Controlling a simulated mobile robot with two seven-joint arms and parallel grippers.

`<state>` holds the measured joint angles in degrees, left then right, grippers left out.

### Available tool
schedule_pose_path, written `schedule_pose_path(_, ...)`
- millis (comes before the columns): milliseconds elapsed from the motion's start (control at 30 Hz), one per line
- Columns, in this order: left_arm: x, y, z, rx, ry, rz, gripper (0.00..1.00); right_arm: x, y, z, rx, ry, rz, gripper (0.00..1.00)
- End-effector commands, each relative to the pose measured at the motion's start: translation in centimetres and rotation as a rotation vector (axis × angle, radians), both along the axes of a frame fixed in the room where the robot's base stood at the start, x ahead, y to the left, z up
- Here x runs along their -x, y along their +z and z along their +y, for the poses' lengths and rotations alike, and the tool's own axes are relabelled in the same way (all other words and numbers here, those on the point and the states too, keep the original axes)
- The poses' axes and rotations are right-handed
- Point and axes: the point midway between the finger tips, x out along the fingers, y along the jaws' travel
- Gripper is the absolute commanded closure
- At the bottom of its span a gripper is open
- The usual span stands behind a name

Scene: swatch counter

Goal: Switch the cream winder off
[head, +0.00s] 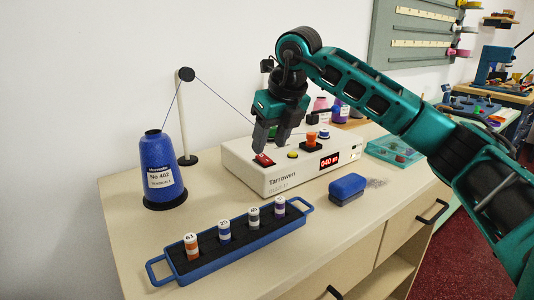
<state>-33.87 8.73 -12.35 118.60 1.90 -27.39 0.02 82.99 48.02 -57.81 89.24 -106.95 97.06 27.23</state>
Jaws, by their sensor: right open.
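The cream winder (272,181), a box marked Tarrowen, stands on the counter near the wall. The switch's position is unclear. My left gripper is not in view.
A blue thread cone (161,168) stands left of the winder, its thread running over a guide post (188,120). A blue tray (240,244) with several labelled tubes lies in front. A blue block (347,188) lies front right, and a teal tray (394,150) farther right.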

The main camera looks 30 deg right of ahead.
Motion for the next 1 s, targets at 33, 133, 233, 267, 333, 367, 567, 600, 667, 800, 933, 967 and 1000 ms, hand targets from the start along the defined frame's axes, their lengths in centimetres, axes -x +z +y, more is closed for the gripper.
schedule_pose_path(33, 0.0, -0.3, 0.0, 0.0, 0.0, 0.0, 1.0, -0.3, -1.0, 0.1, -0.001, 0.0, 0.002, 0.51)
schedule_pose_path(133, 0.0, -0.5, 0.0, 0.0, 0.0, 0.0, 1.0, -0.8, -2.0, 0.1, 0.001, 0.001, 0.001, 0.51)
schedule_pose_path(233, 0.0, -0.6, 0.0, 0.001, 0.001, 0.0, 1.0, -1.1, -2.7, 0.2, 0.001, 0.002, 0.0, 0.51)
schedule_pose_path(267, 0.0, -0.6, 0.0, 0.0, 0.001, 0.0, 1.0, -1.1, -2.8, 0.2, 0.001, 0.002, 0.0, 0.51)
schedule_pose_path(333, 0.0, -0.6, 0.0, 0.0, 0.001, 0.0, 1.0, -1.2, -2.9, 0.2, 0.001, 0.002, 0.0, 0.51)
schedule_pose_path(367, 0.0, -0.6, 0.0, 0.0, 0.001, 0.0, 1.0, -1.2, -2.9, 0.2, 0.0, 0.001, -0.001, 0.51)
schedule_pose_path(567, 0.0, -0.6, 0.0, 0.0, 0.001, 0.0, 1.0, -1.2, -2.9, 0.2, -0.001, 0.001, -0.001, 0.51)
schedule_pose_path(600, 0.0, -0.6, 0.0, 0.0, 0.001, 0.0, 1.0, -1.2, -2.9, 0.2, -0.001, 0.001, -0.001, 0.53)
schedule_pose_path(667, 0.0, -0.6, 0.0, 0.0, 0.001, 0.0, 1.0, -1.2, -2.9, 0.2, -0.001, 0.001, -0.001, 0.59)
schedule_pose_path(800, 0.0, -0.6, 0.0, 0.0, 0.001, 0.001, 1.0, -1.2, -2.9, 0.2, -0.001, 0.001, -0.001, 0.72)
schedule_pose_path(933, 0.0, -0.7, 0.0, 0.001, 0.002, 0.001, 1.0, -1.2, -2.9, 0.2, -0.001, 0.001, -0.001, 0.85)
schedule_pose_path(967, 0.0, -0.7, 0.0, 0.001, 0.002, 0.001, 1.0, -1.2, -2.9, 0.2, -0.001, 0.001, -0.001, 0.87)
schedule_pose_path(1000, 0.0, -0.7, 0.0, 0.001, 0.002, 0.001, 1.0, -1.2, -2.9, 0.2, -0.001, 0.001, -0.001, 0.91)
